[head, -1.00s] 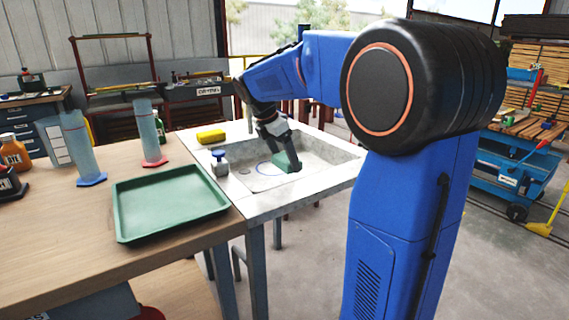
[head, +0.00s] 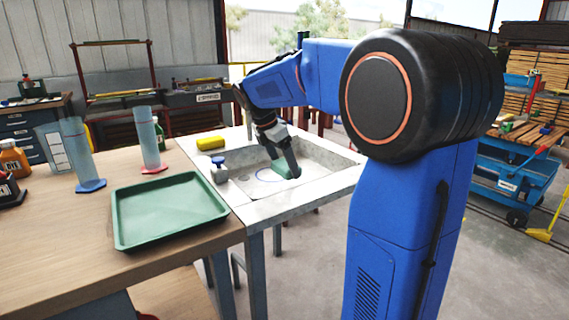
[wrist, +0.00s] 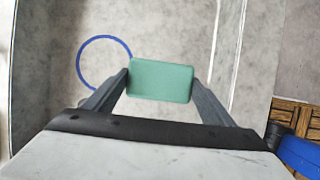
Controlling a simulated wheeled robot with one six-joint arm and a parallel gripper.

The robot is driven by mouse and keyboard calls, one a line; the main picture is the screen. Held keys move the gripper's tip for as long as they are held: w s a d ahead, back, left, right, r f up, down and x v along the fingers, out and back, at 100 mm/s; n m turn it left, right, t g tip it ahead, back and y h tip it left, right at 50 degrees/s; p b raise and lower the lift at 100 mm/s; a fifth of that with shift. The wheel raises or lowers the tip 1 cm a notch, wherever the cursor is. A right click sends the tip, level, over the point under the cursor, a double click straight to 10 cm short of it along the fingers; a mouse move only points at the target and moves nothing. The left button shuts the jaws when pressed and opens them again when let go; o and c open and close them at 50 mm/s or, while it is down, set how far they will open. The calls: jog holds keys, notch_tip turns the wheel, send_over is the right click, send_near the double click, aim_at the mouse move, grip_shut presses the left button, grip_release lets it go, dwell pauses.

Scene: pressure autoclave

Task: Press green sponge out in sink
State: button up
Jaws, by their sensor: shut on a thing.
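The green sponge (wrist: 161,80) is between the two fingers of my gripper (wrist: 160,84) in the wrist view, with a finger on each of its short sides. In the head view the sponge (head: 284,170) is low in the grey sink (head: 325,190), partly hidden by my gripper (head: 287,165). My gripper is shut on it and points down into the basin. A blue ring (wrist: 82,62) is marked on the sink floor beside the sponge. I cannot tell whether the sponge touches the floor.
A yellow sponge (head: 210,143) lies on the sink's back left rim. A green tray (head: 170,210) and two cylinders, one blue-based (head: 82,155) and one red-based (head: 147,137), stand on the wooden bench.

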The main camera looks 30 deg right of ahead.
jog(key=shift+f, duration=2.5)
jog(key=shift+f, duration=0.55)
jog(key=shift+r, duration=3.5)
